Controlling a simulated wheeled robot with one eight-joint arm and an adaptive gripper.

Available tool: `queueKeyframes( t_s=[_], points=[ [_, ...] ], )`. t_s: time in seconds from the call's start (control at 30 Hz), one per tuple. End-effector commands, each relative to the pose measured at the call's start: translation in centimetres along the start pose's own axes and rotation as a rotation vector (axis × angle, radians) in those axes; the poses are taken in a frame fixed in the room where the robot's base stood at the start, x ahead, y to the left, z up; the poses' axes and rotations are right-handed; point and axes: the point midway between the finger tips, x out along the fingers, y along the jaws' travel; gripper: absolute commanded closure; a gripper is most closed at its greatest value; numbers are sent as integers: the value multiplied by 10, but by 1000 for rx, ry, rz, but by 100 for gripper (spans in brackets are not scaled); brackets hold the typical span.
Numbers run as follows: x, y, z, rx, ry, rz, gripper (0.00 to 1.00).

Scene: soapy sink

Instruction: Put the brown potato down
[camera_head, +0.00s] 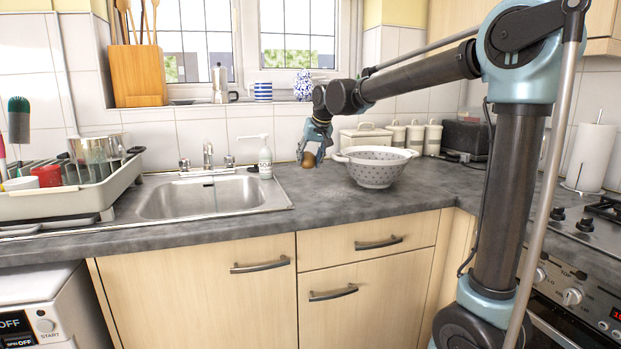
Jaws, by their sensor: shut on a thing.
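The brown potato (309,160) is small and round and sits between the fingertips of my gripper (311,156). My gripper points down and is shut on the potato. They are over the grey worktop (322,205), between the sink and the white colander. I cannot tell whether the potato touches the worktop or is a little above it. The back of the potato is partly hidden by the fingers.
A white colander (374,171) stands just right of my gripper. A soap bottle (265,161) and the steel sink (200,198) are to the left. White canisters (415,137) stand behind the colander. The worktop in front of my gripper is clear.

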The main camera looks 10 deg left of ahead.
Motion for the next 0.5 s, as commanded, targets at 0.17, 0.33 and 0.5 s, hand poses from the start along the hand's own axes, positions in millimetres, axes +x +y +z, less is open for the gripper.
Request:
queueKeyframes(
  t_s=[0.17, 0.33, 0.5],
  points=[
    [13, 2, 7, 0, 0, 0, 82],
    [24, 3, 14, -2, 0, -1, 82],
    [44, 4, 25, -4, -1, -2, 82]
  ],
)
